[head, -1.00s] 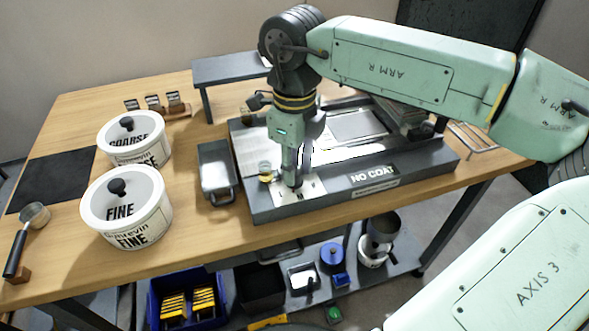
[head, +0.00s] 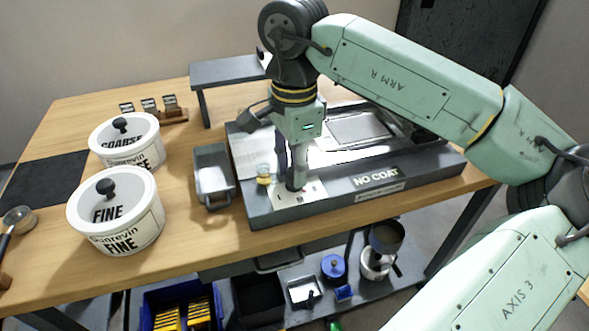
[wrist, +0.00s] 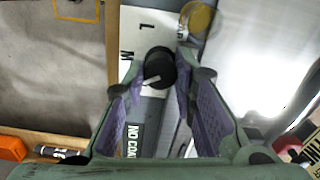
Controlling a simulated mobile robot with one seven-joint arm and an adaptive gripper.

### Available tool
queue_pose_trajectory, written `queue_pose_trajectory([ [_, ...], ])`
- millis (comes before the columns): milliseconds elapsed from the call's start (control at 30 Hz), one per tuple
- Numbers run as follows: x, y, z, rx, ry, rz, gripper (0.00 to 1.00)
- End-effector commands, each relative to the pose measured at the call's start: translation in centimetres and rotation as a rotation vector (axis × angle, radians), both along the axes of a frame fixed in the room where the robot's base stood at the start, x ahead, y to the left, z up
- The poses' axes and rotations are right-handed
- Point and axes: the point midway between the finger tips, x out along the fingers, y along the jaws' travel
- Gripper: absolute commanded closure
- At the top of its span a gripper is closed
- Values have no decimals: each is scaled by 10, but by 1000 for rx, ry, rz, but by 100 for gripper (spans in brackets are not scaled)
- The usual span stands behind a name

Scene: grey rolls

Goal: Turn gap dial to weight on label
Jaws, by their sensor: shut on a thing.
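The gap dial (wrist: 160,66) is a black round knob with a white pointer line, on a white plate (wrist: 132,18) lettered L and M. In the wrist view the line runs toward the lower left of the knob. My gripper (wrist: 159,84) is shut on the dial, with purple-lined fingers on either side. In the head view my gripper (head: 297,186) stands over the lettered plate (head: 313,192) at the machine's front left, hiding most of the knob. The grey machine (head: 268,215) carries a NO COAT sign (head: 377,177). I cannot tell which label gives the weight.
Two white tubs marked COARSE (head: 124,140) and FINE (head: 130,232) stand at left. A grey metal tray (head: 214,172) and a small amber-filled cup (head: 264,174) sit close to my gripper. A shelf below holds a blue bin (head: 150,310) and other containers.

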Motion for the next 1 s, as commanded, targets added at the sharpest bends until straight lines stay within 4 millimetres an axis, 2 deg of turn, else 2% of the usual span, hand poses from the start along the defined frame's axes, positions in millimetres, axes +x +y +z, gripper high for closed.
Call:
queue_pose_trajectory([
  [200,1,1,-1,4,-3,196,100],
  [500,0,1,-1,3,-2,399,100],
  [1000,0,1,1,2,-2,511,100],
])
